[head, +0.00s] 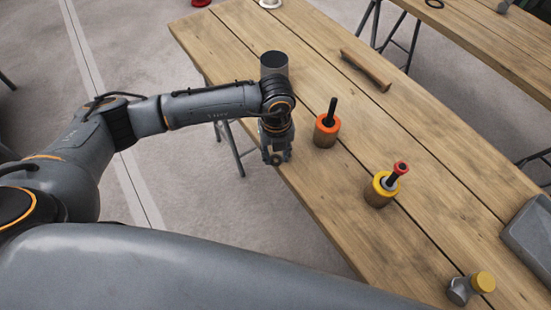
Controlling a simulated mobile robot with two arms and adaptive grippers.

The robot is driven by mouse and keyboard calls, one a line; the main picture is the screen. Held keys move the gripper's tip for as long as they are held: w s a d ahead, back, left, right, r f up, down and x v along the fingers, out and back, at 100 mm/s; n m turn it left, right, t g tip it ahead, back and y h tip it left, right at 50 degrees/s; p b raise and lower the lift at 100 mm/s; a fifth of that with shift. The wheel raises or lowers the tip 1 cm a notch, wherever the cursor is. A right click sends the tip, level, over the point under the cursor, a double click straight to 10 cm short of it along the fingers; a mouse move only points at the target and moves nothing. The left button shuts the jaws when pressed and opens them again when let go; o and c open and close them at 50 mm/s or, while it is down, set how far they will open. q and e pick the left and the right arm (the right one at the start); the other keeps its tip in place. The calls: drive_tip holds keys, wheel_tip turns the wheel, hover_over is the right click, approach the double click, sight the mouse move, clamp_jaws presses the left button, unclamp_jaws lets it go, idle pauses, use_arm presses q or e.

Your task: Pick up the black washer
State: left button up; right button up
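A black ring (435,3), which looks like the black washer, lies on the far wooden table at the top right edge of the head view. My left gripper (276,158) points down over the left edge of the nearer wooden table, far from that ring. Its fingertips are small and dark, so I cannot tell whether they are open or shut, or whether anything is between them. My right gripper is not in view.
The nearer table (330,190) holds an orange-topped cylinder (326,130), a yellow-topped cylinder (381,189), a wooden bar (366,70), a metal fitting with a yellow cap (471,288) and a grey tray (530,238). A floor gap separates it from the far table (490,40).

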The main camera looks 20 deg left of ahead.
use_arm(q)
drive_tip(key=shift+s+a+f, duration=0.1)
drive_tip(key=shift+s+f, duration=0.05)
drive_tip(key=shift+c, duration=1)
